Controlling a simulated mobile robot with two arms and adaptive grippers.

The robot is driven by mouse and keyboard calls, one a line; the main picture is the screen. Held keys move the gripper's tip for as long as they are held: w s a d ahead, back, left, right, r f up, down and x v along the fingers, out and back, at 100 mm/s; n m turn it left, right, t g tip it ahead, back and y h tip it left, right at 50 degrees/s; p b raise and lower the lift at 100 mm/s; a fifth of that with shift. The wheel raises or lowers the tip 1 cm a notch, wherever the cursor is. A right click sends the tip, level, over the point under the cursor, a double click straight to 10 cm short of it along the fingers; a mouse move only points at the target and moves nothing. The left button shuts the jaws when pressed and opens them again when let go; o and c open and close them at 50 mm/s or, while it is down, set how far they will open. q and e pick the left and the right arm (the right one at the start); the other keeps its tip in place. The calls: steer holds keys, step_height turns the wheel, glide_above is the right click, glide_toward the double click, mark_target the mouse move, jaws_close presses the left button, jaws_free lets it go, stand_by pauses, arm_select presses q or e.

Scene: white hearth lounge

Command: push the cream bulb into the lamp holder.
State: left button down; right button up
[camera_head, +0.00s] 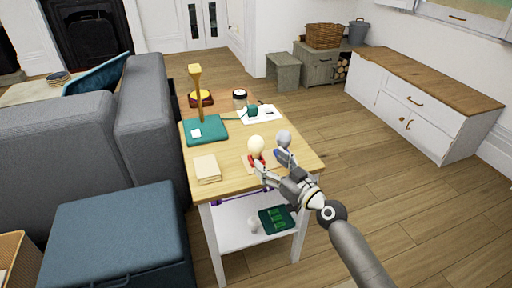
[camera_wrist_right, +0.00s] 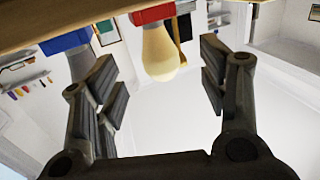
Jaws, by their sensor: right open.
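The cream bulb (camera_head: 256,144) stands upright at the front part of the wooden side table, on a red holder (camera_head: 255,161). In the right wrist view, which is upside down, the cream bulb (camera_wrist_right: 159,53) hangs from the red holder (camera_wrist_right: 152,14); how deep it sits I cannot tell. My right gripper (camera_head: 270,161) is open, close in front of the bulb. In the wrist view the bulb shows between the spread fingers, apart from both. A grey bulb (camera_head: 284,137) stands just right of it on a blue holder (camera_wrist_right: 66,42), partly behind one finger. My left gripper is out of view.
The table (camera_head: 232,163) also carries a cream book (camera_head: 207,168), a teal book (camera_head: 213,131), a yellow lamp-like stand (camera_head: 196,82), a jar (camera_head: 240,99) and a teal mug (camera_head: 252,111). A green tray (camera_head: 276,219) lies on the lower shelf. A grey sofa (camera_head: 150,115) flanks the left.

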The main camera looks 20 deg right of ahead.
mark_target(260, 152)
steer(key=shift+x, duration=1.4)
steer(key=x, duration=0.3)
steer(key=shift+w+d+r, duration=0.1)
steer(key=shift+w+r, duration=0.1)
steer(key=shift+w, duration=0.05)
steer(key=shift+w+a, duration=0.2)
steer(key=shift+w, duration=0.35)
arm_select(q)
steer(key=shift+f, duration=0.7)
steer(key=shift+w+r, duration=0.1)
arm_select(e)
steer(key=c, duration=1.1)
